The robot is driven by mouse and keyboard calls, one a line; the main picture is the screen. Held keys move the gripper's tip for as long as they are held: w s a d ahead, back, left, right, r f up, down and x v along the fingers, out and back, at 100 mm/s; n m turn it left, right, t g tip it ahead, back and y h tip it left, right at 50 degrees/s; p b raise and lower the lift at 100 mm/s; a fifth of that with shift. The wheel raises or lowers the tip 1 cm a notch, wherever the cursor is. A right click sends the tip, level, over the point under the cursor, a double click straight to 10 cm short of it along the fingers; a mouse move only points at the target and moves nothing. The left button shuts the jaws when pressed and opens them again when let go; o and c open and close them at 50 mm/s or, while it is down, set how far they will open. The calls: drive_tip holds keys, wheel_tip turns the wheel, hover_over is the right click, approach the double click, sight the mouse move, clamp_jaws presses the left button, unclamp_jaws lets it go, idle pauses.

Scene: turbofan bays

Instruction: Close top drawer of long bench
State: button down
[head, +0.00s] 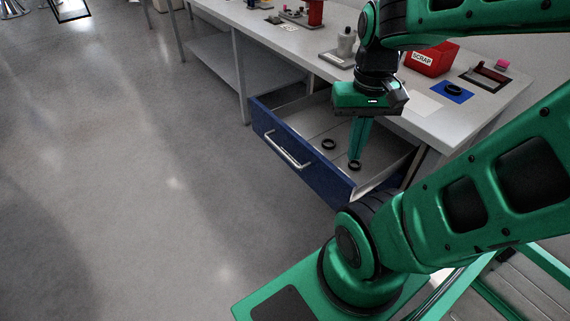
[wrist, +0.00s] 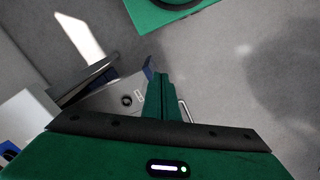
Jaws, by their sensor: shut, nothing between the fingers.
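The long bench (head: 300,40) has its top drawer (head: 322,128) pulled out, with a blue front and a silver bar handle (head: 287,150). Two dark rings (head: 329,144) lie inside the drawer. In the wrist view the drawer interior (wrist: 112,92) and one ring (wrist: 127,100) show left of the fingers, and part of the handle (wrist: 184,110) shows to their right. My gripper (head: 356,163) is shut and empty, pointing down over the open drawer, behind its front panel in the head view. It also shows in the wrist view (wrist: 158,76). Whether the fingertips touch anything is unclear.
The grey floor (head: 150,190) in front of the drawer is clear.

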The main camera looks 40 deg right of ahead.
drive_tip(key=w+a+f+n+g+h, duration=0.1)
drive_tip(key=w+f+n+g+h, duration=0.25)
drive_tip(key=w+f+n, duration=0.35)
drive_tip(key=w+a+f+n+g+h, duration=0.15)
drive_tip(key=w+f+n+h, duration=0.25)
drive_tip(key=w, duration=0.5)
drive_tip(key=w+a+f+n+h, duration=0.5)
drive_tip(key=f+n, duration=0.1)
drive_tip(key=f, duration=0.1)
drive_tip(key=n+t+h, duration=0.6)
drive_tip(key=n, duration=0.2)
approach(297, 161)
drive_tip(key=d, duration=0.6)
drive_tip(key=shift+w+d+r, duration=0.1)
drive_tip(key=shift+w+r, duration=0.05)
drive_tip(key=shift+w, duration=0.05)
drive_tip(key=shift+d, duration=0.1)
